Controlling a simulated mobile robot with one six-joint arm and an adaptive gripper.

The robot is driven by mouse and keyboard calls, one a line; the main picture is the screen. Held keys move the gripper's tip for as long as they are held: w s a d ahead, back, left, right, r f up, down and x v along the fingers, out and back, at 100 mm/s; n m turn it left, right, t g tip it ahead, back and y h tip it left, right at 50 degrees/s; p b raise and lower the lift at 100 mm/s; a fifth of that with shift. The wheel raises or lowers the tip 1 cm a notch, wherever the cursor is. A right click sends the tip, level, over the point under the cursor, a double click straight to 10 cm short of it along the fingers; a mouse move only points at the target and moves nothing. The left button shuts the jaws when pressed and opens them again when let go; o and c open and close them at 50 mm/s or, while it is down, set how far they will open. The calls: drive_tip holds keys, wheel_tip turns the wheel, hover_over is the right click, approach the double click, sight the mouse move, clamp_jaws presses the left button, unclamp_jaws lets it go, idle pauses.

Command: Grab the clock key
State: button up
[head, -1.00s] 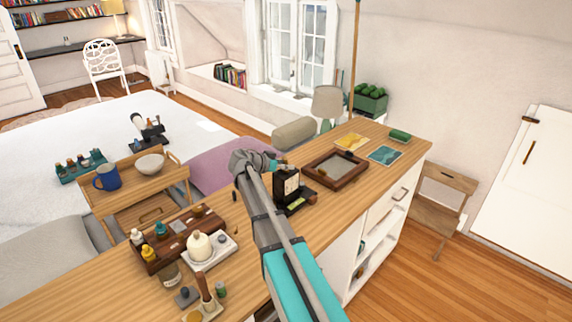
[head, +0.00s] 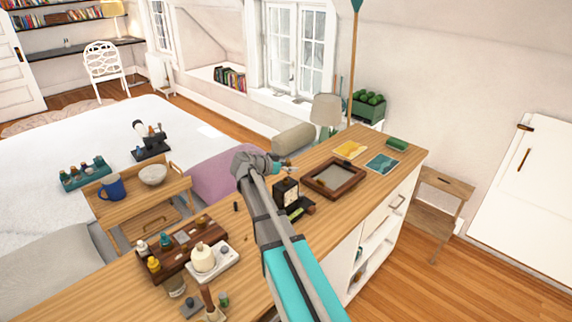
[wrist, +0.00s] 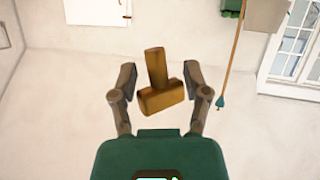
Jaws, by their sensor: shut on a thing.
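A brass T-shaped clock key (wrist: 160,95) sits between the fingertips of my gripper in the wrist view. My gripper (wrist: 161,97) is shut on it, with the key's stem pointing away from the palm. In the head view my gripper (head: 287,168) is above and behind a small black clock (head: 286,192) on the wooden counter (head: 330,222). The key itself is too small to make out clearly there. My forearm hides part of the counter beside the clock.
A framed wooden tray (head: 335,178) lies right of the clock. A dark wooden box with bottles (head: 183,246) and a white tray with a round jar (head: 208,262) stand left of my arm. A lamp (head: 326,110) stands behind the counter.

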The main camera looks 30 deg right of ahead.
drive_tip(key=s+r+p, duration=0.5)
drive_tip(key=s+r, duration=0.1)
drive_tip(key=s, duration=0.5)
drive_tip(key=shift+d+r+p, duration=0.2)
drive_tip(key=shift+r+p, duration=0.05)
drive_tip(key=shift+p, duration=0.05)
